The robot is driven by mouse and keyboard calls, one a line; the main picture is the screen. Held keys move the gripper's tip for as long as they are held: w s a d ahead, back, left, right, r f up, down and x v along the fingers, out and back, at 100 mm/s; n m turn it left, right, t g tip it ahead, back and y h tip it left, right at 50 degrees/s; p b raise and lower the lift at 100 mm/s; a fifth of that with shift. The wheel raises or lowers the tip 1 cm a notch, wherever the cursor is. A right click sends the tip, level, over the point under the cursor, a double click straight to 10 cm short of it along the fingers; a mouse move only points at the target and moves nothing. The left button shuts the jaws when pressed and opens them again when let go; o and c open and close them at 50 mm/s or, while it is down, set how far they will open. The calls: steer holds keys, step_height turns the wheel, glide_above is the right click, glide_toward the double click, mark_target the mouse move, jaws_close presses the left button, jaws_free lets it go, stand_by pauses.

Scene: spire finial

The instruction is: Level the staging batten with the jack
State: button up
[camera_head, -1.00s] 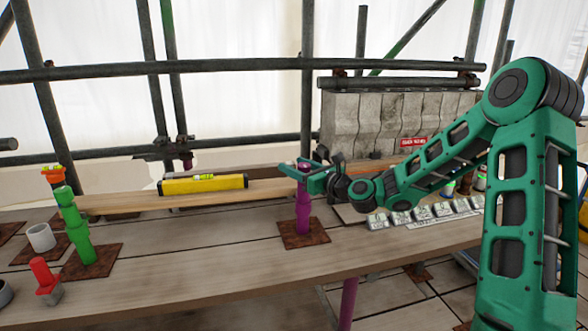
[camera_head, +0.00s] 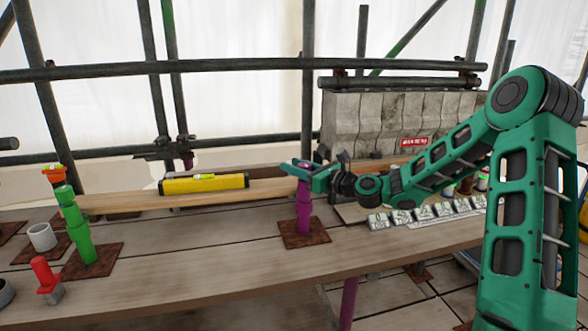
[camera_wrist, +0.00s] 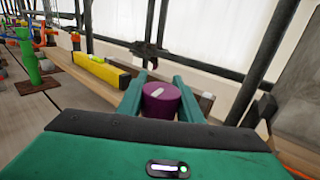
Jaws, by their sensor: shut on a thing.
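The wooden staging batten (camera_head: 125,203) runs along the back of the deck. A yellow spirit level (camera_head: 204,184) lies on it; the bubble is too small to read. A purple jack (camera_head: 303,212) stands on a rusty square plate near the batten's right end. My gripper (camera_head: 297,169) is shut on the jack's purple top. In the wrist view, the purple knob (camera_wrist: 161,102) with a pale mark sits between my two green fingers. A green jack (camera_head: 77,228) stands on another plate at the left. The batten's contact with the purple jack is hidden.
A white cup (camera_head: 42,237) and a red-handled item (camera_head: 44,277) stand at the left. Grey carved blocks (camera_head: 415,215) lie right of the jack. Scaffold tubes (camera_head: 240,66) and a stone block (camera_head: 370,122) stand behind. The deck's front middle is clear.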

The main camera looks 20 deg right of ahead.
steer(key=shift+s+a+r+n+g+y, duration=0.1)
steer(key=shift+s+n+g+y, duration=0.7)
steer(key=shift+n+g, duration=2.9)
steer(key=shift+s+a+f+n+g+y, duration=0.15)
steer(key=shift+s+n+g+y, duration=0.65)
steer(key=shift+n+g, duration=2.9)
steer(key=shift+s+a+r+n+g+y, duration=0.15)
steer(key=shift+s+n+g+y, duration=1.2)
steer(key=shift+g, duration=4.15)
steer(key=shift+w+d+n+g+h, duration=0.1)
steer(key=shift+w+n+g+h, duration=0.1)
steer(key=shift+n+h, duration=0.3)
steer(key=shift+w+n+g+h, duration=0.2)
steer(key=shift+n+h, duration=0.15)
steer(key=shift+h, duration=0.2)
steer(key=o, duration=1)
steer(key=shift+o, duration=0.2)
steer(key=shift+s, duration=0.1)
steer(key=s+a+r, duration=0.6)
steer(key=a+r, duration=0.4)
steer(key=shift+r, duration=0.4)
